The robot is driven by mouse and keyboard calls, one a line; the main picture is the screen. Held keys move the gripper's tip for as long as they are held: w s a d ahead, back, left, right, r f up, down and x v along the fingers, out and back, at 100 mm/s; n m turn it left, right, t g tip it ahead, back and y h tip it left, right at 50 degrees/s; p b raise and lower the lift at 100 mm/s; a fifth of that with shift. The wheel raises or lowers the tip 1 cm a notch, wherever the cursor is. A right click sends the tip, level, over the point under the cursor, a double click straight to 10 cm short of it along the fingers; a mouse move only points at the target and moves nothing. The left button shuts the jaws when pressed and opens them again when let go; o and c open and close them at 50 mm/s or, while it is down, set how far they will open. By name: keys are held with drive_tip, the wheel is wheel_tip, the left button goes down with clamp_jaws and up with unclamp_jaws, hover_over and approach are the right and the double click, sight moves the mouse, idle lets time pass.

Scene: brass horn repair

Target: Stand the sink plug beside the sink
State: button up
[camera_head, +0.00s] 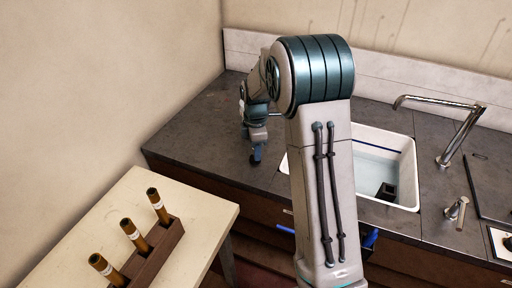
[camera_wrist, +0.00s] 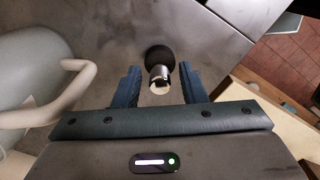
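The sink plug (camera_wrist: 159,62) shows in the wrist view as a dark round body with a shiny metal knob towards the camera. It appears to stand on the grey counter, knob up. My gripper (camera_wrist: 159,76) is open, with one blue finger on each side of the plug and a visible gap on both sides. In the head view my gripper (camera_head: 256,155) is low over the counter, left of the sink; the plug cannot be made out there. The white sink (camera_head: 407,165) holds water and is partly hidden by my arm.
A dark block-like object (camera_head: 387,191) is in the sink. A chrome tap (camera_head: 462,133) and a small lever (camera_head: 456,210) stand right of it. A pale table (camera_head: 205,205) at front left bears a wooden rack (camera_head: 160,246) with three brown rods. The counter (camera_head: 195,130) left of my gripper is clear.

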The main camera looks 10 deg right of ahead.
wheel_tip(320, 180, up, 12)
drive_tip(key=s+m+t, duration=0.3)
drive_tip(key=s+m, duration=1.4)
drive_tip(key=s, duration=1.1)
drive_tip(key=shift+m+b, duration=0.3)
drive_tip(key=shift+r, duration=0.1)
